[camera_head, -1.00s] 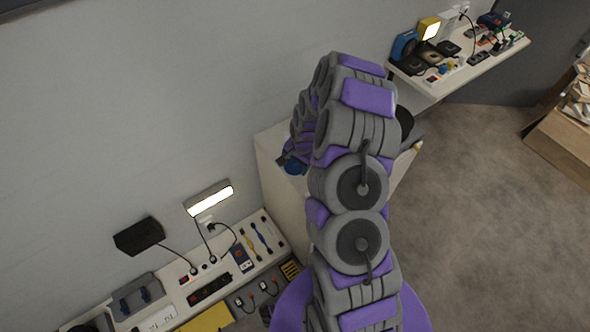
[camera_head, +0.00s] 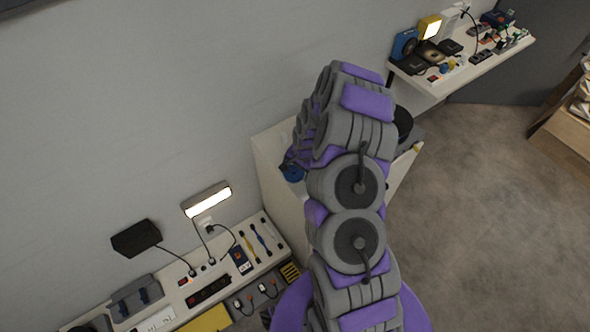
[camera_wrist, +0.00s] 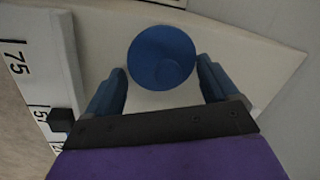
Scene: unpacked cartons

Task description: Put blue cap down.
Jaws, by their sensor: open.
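The blue cap (camera_wrist: 161,57) is a round blue disc in the wrist view, on or just above a pale surface. My gripper (camera_wrist: 162,82) is open, with one blue finger to the left of the cap and one to the right. The cap lies just beyond and between the fingertips, with gaps visible on both sides. In the head view a small blue piece (camera_head: 292,173) shows at the end of my arm, over a white cabinet top (camera_head: 272,147); I cannot tell if it is the cap or a finger. My arm hides much of the cabinet.
A ruler-like scale (camera_wrist: 20,65) runs along the left in the wrist view. A lower workbench (camera_head: 170,300) with lamps, cables and tools stands at lower left. A wall shelf (camera_head: 470,68) full of small devices is at upper right. Open floor lies to the right.

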